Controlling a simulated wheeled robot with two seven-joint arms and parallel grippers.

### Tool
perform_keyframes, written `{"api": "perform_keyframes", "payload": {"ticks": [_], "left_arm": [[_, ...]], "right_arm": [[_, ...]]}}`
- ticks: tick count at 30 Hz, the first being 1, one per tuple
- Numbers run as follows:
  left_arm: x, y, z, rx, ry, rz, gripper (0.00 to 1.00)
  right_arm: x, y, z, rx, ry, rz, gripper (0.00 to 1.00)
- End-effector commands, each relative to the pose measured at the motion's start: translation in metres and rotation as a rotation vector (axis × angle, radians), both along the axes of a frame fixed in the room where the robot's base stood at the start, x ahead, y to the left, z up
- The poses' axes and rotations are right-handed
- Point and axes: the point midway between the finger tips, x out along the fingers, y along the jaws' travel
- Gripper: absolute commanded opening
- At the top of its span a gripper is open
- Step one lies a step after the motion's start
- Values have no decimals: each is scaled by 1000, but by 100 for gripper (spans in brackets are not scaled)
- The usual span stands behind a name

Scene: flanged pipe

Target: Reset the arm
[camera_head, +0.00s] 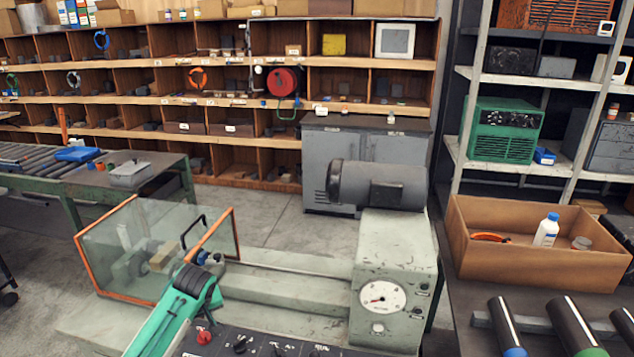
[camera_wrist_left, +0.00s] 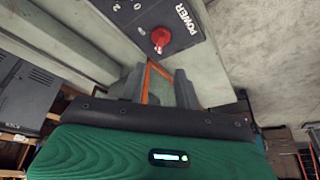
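My left arm (camera_head: 165,325), green with a dark wrist, comes in from the bottom left over the grey-green machine. My left gripper (camera_head: 203,255) is beside the orange-framed clear guard (camera_head: 118,250), near a black bar on it. In the left wrist view, the grey fingers of the left gripper (camera_wrist_left: 158,88) stand apart, with part of the guard's orange frame (camera_wrist_left: 154,80) showing between them. I cannot tell whether they touch it; nothing is seen clamped. The red knob (camera_wrist_left: 160,38) on the black POWER panel lies beyond the fingers. My right gripper is not in view.
The machine's headstock (camera_head: 395,255) with a round gauge and a dark motor stands to the right. A cardboard box (camera_head: 540,275) with a white bottle sits on the right bench. A roller table (camera_head: 95,180) stands at the left. Clear floor (camera_head: 265,215) lies behind the machine.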

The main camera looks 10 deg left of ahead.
Motion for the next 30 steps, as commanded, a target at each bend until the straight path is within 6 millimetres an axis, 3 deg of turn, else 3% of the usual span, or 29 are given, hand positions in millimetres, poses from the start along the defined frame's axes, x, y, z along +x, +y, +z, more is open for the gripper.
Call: {"api": "perform_keyframes", "payload": {"ticks": [5, 9, 14, 21, 24, 30], "left_arm": [[-44, -36, -34, -2, 35, -143, 33], [-97, -70, -57, -5, 60, -296, 33], [-160, -103, -72, -12, 77, -457, 33], [-253, -136, -72, -18, 87, -656, 33], [-283, -143, -66, -16, 88, -714, 33], [-324, -150, -53, -8, 87, -788, 33]], "right_arm": [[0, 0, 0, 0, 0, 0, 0], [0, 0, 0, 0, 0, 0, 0], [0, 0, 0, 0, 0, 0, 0], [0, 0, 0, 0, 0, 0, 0], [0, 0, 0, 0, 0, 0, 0], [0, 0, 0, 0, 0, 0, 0]]}}
